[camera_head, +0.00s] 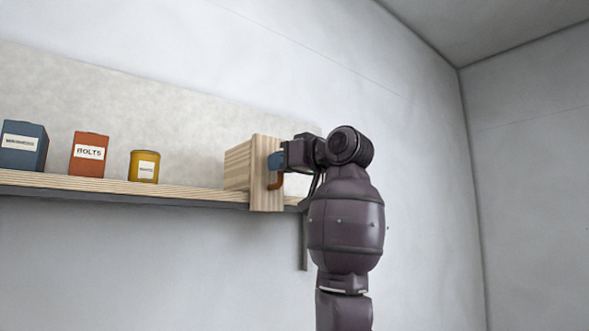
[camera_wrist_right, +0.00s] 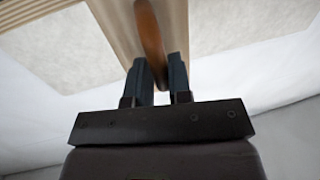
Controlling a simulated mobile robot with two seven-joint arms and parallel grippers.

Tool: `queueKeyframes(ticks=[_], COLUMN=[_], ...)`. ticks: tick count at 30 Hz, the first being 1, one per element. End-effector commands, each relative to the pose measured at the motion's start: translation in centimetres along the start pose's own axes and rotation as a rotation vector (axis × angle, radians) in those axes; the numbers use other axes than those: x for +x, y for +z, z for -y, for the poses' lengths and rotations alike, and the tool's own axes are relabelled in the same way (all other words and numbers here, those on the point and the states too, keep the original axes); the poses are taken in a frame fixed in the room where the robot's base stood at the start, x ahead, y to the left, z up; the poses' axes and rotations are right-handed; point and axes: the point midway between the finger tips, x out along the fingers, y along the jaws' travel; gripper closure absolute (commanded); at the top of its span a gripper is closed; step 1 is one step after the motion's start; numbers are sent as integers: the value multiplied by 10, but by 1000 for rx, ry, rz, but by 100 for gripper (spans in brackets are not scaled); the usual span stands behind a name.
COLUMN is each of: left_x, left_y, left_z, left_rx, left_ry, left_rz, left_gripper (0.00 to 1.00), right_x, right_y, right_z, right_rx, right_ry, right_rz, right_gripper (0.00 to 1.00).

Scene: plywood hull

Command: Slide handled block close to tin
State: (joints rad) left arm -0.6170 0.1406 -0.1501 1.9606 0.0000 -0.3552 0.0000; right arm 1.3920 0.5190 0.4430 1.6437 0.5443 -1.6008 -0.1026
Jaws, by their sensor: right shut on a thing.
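The handled block (camera_head: 238,168) is pale striped wood and stands at the right part of the shelf, its front board reaching down over the shelf's front edge. Its brown handle (camera_wrist_right: 149,35) shows between the fingers in the right wrist view. My right gripper (camera_head: 275,162) is at the block's front and is shut on the handle. The same gripper (camera_wrist_right: 160,75) shows its two dark fingers on either side of the handle. The yellow tin (camera_head: 144,168) stands on the shelf to the left of the block, with a clear gap between them. My left gripper is not in view.
The wooden shelf (camera_head: 95,184) runs along the wall. A red bolts box (camera_head: 89,155) and a blue box (camera_head: 24,147) stand left of the tin. The shelf between tin and block is bare. A grey bracket (camera_head: 304,243) hangs below the shelf's right part.

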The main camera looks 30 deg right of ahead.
Motion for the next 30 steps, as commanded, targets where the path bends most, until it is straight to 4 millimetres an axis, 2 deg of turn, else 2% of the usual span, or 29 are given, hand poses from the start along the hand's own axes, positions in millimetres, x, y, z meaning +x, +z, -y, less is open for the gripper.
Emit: queueKeyframes(ticks=[1, 6, 12, 15, 21, 30], left_x=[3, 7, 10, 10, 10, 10], left_y=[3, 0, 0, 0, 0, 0], left_z=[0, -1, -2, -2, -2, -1], left_rx=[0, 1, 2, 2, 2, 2], left_ry=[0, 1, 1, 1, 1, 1], left_rz=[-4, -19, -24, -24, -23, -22], left_gripper=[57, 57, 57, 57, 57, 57], right_x=[4, 17, 28, 33, 39, 41], right_y=[3, 3, 3, 2, 2, 2], right_z=[16, 63, 112, 130, 152, 157], right_rx=[-6, -7, -6, -5, -4, -2], right_ry=[-7, -7, -7, -5, -4, -3], right_rz=[1, 2, 4, 4, 4, 3], right_gripper=[100, 100, 100, 100, 100, 100])
